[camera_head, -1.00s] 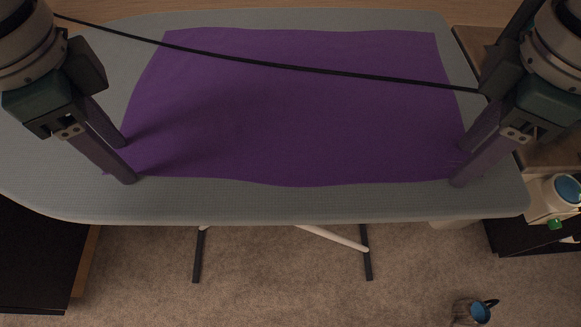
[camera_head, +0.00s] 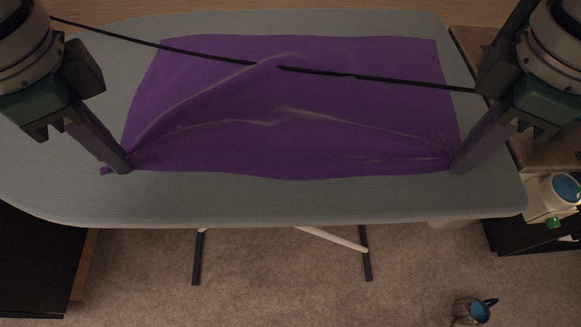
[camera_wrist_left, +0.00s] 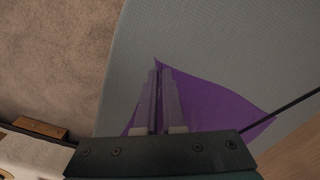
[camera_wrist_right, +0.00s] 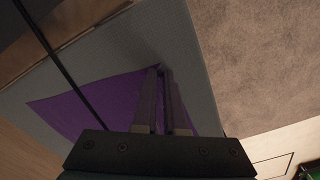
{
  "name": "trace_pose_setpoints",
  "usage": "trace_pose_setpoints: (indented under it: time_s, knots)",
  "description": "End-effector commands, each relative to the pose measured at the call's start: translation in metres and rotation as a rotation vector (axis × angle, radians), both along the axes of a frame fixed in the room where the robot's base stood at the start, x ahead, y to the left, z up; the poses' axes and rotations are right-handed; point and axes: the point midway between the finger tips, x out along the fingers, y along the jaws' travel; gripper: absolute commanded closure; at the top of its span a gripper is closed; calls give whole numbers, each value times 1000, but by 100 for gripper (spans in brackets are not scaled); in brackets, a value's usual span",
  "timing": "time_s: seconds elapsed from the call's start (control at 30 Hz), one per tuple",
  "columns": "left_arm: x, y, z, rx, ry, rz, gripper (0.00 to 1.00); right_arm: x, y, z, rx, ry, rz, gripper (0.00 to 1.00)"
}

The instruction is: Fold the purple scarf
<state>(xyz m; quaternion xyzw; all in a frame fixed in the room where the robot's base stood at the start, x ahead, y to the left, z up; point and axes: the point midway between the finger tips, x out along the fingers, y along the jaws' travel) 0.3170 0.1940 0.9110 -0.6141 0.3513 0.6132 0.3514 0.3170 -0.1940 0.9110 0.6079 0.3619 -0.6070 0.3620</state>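The purple scarf (camera_head: 300,105) lies spread over the grey ironing board, with raised wrinkles running between its two near corners. My left gripper (camera_head: 124,166) is shut on its near left corner, with a small tip of cloth sticking out past the fingers. The left wrist view shows the closed fingers (camera_wrist_left: 158,75) with the scarf (camera_wrist_left: 215,105) around them. My right gripper (camera_head: 457,168) is shut on the near right corner. The right wrist view shows its fingers (camera_wrist_right: 162,72) together at the scarf's corner (camera_wrist_right: 95,105).
The ironing board (camera_head: 300,200) has a bare strip along its near edge. A black cable (camera_head: 200,53) crosses above the scarf between the arms.

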Motion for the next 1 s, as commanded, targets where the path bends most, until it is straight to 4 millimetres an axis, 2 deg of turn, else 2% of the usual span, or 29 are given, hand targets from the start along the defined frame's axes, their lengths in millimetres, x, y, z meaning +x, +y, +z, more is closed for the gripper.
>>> trace_pose_setpoints:
  time_s: [0.7,0.87,1.0]
  knots:
    - [-1,1,-1,4,5,1,100,-1,-1,-1,-4,3,-1,100]
    - [-1,1,7,4,5,1,100,-1,-1,7,-4,2,-1,100]
    - [-1,1,21,4,3,1,100,0,-1,21,-4,2,-1,100]
